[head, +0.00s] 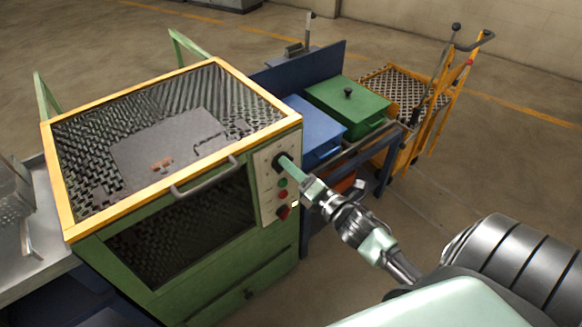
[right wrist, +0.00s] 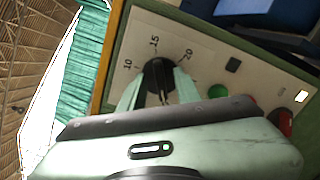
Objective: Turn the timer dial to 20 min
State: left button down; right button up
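The timer dial (right wrist: 158,76) is a black round knob on the furnace's pale control panel (right wrist: 125,42). Numbers 10, 15 and 20 show around it in the right wrist view. In the head view the dial (head: 280,158) sits at the top of the panel, partly covered by my gripper. My right gripper (head: 290,166) reaches it from the right. In the right wrist view the two pale green fingers of my right gripper (right wrist: 160,84) lie on either side of the dial, against its sides. I cannot tell which number the dial points to. My left gripper is not in view.
Below the dial are a green button (head: 282,183), a red button (head: 282,195) and a red-black switch (head: 284,212). The green furnace (head: 190,300) has a door handle (head: 205,178) left of the panel. Blue (head: 318,128) and green (head: 345,108) boxes stand behind. An orange cart (head: 440,120) stands farther right.

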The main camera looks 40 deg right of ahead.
jog(key=shift+c, duration=0.3)
grip_shut()
